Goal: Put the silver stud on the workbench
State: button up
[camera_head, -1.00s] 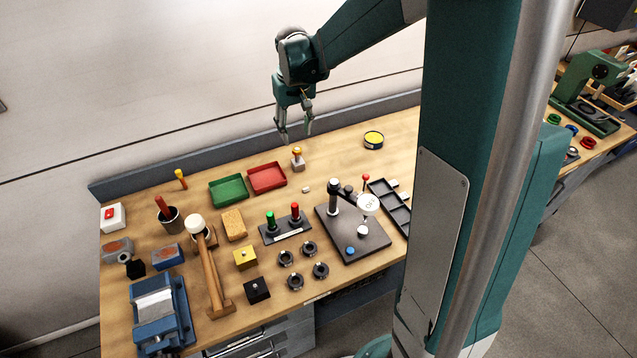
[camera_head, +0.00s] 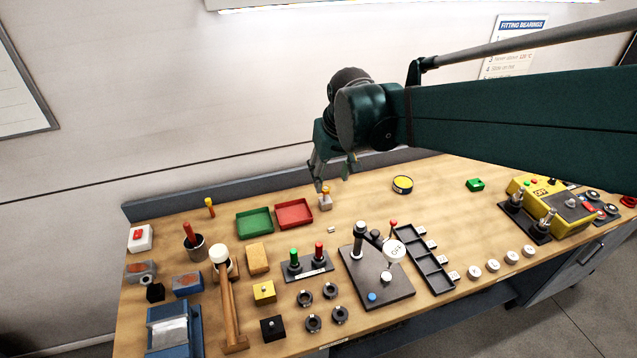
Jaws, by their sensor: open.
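My gripper (camera_head: 332,182) is open and empty, with its fingers pointing down near the back of the workbench (camera_head: 440,195). A tiny pale silver piece (camera_head: 331,229) lies on the bench top just in front of that block. It may be the silver stud, but it is too small to be sure.
Green (camera_head: 254,223) and red (camera_head: 294,214) trays lie left of my gripper. A round yellow tin (camera_head: 403,184) is to the right. A dark stand with a dial (camera_head: 376,275), a slotted rack (camera_head: 428,262) and a mallet (camera_head: 229,305) stand nearer.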

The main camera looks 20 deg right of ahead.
jog(key=s+a+t, duration=0.3)
jog(key=s, duration=1.5)
